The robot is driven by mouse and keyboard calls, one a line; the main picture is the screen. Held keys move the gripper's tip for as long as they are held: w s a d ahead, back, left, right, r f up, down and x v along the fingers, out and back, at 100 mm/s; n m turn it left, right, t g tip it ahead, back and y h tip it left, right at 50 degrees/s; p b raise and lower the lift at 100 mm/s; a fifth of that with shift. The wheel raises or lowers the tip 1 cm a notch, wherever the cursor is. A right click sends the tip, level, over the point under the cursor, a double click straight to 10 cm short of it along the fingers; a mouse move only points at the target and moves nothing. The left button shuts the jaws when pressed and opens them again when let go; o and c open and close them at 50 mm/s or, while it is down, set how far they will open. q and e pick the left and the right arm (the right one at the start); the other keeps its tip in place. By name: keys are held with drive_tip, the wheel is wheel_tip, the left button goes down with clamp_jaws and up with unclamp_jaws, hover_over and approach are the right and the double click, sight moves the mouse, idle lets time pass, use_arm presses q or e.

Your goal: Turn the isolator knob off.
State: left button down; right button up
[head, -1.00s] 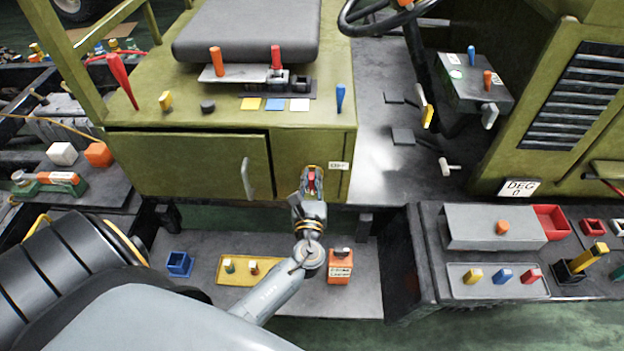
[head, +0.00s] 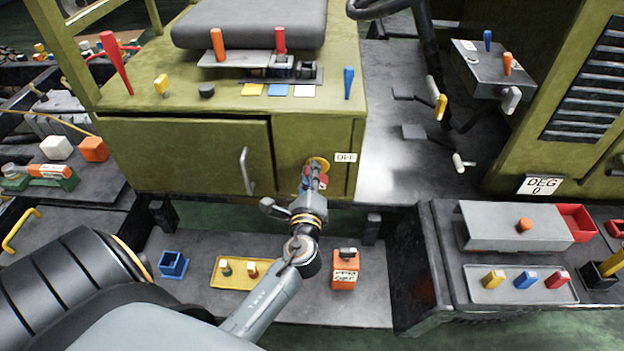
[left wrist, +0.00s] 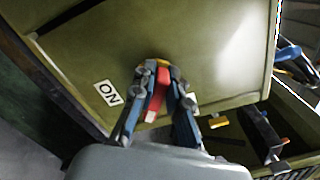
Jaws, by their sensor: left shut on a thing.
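The isolator knob has a red handle (left wrist: 157,92) on a round yellow plate (head: 318,163), set in the front of the green cabinet. My left gripper (head: 315,178) is at the knob, its fingers on both sides of the red handle and shut on it. In the left wrist view, the gripper (left wrist: 159,78) has the handle between its two fingers. An OFF label (head: 345,157) is right of the plate in the head view. An ON label (left wrist: 108,93) shows in the left wrist view. The fingers hide part of the knob. My right gripper is not in view.
A cabinet door with a vertical handle (head: 247,170) is left of the knob. Below are a blue holder (head: 173,265), a yellow tray (head: 217,272) and an orange box (head: 344,270). A dark bench (head: 432,222) stands at the right.

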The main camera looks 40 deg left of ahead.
sight(310, 133)
use_arm(q)
drive_tip(key=n+b, duration=0.1)
drive_tip(key=n, duration=0.1)
drive_tip(key=f+n+b, duration=0.1)
drive_tip(key=n+b, duration=0.1)
drive_tip(key=shift+s+a, duration=0.1)
drive_tip(key=shift+f+n+b, duration=0.15)
drive_tip(key=shift+n+b, duration=0.95)
drive_tip(key=shift+n, duration=0.6)
drive_tip(key=c, duration=1.3)
unclamp_jaws()
wheel_tip(310, 133, up, 10)
drive_tip(key=shift+s+r, duration=0.1)
